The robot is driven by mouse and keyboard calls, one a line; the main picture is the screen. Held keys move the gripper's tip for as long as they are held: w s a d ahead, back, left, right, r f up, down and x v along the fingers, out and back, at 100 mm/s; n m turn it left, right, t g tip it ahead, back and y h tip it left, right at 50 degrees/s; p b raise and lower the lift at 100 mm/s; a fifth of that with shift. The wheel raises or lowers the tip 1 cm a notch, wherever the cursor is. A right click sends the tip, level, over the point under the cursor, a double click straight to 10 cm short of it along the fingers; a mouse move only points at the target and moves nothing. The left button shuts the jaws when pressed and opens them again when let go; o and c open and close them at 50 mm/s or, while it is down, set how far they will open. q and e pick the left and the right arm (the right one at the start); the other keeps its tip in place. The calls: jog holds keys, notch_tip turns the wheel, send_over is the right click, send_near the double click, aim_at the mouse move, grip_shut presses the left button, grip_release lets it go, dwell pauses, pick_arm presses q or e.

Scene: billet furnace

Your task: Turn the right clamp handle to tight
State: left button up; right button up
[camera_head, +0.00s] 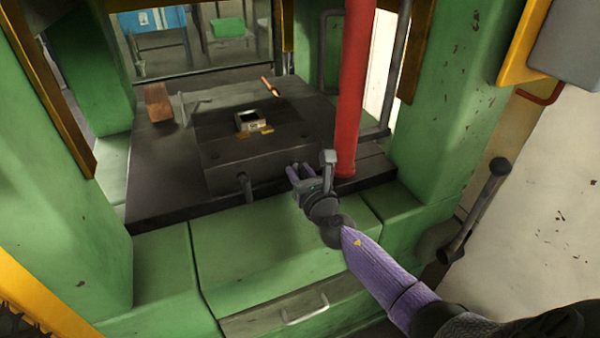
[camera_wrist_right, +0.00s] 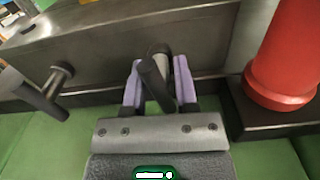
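The right clamp handle (camera_wrist_right: 155,80) is a dark lever on a round pivot on the front face of the dark block. It points down and slightly right in the right wrist view. My right gripper (camera_wrist_right: 158,85) has its two purple fingers apart, one on each side of this handle, with no clear grip on it. In the head view my right gripper (camera_head: 298,172) is at the block's front face and largely hides the handle. The left clamp handle (camera_head: 246,187) hangs down; it also shows in the right wrist view (camera_wrist_right: 42,97), slanting down-right. My left gripper is out of view.
A red column (camera_head: 353,90) stands close to the right of my right gripper. The dark press bed (camera_head: 160,185) carries a small metal box (camera_head: 252,121) and a brown block (camera_head: 158,102). Green frame posts (camera_head: 450,100) flank it. A dark lever (camera_head: 478,210) sits at right.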

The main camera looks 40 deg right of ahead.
grip_shut()
jog(key=shift+m, duration=1)
jog(key=shift+o, duration=1.3)
grip_release()
jog(key=shift+o, duration=0.8)
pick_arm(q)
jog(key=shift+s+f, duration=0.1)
pick_arm(e)
jog(key=p+v, duration=0.1)
jog(key=v, duration=0.9)
jog(key=shift+d+p, duration=0.1)
jog(key=shift+p, duration=0.2)
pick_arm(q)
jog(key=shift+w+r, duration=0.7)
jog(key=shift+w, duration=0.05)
